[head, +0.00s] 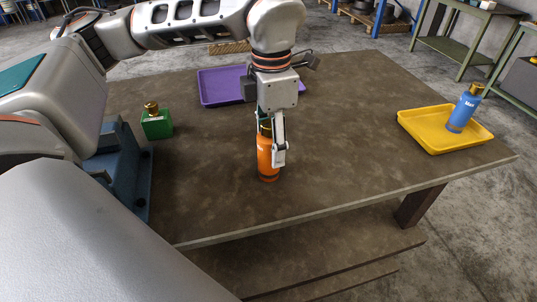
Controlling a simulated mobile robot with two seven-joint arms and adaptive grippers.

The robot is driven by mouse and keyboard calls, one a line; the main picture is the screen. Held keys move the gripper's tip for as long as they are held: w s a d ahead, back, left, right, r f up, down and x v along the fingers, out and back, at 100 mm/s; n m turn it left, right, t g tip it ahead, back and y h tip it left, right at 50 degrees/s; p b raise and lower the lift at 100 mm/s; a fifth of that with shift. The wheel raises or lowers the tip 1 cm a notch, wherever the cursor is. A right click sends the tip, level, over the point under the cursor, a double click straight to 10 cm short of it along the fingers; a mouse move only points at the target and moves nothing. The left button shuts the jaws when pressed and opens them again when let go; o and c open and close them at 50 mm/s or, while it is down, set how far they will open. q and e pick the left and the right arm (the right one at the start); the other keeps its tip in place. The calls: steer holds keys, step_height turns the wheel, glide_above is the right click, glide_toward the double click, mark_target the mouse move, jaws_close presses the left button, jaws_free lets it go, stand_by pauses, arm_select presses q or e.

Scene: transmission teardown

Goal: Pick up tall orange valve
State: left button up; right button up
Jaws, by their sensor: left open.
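The tall orange valve (266,160) stands upright on the brown table, near its middle. It is an orange cylinder with a darker base ring. My left gripper (272,150) points down from above, with its fingers around the upper part of the valve. The jaws are open. One finger shows in front of the valve's right side; the other finger and the valve's top are mostly hidden. I cannot tell whether the fingers touch the valve. My right gripper is not in view.
A purple tray (212,88) lies behind the gripper. A yellow tray (422,136) at the right holds a blue bottle-shaped valve (463,110). A green block with a brass top (155,124) stands at the left, near a blue-grey fixture (128,165). The table's front right is clear.

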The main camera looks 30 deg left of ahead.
mark_target(270, 156)
arm_select(q)
steer(key=f, duration=0.5)
steer(key=shift+w+a, duration=0.2)
steer(key=shift+a, duration=0.05)
steer(key=shift+r, duration=0.15)
jaws_close()
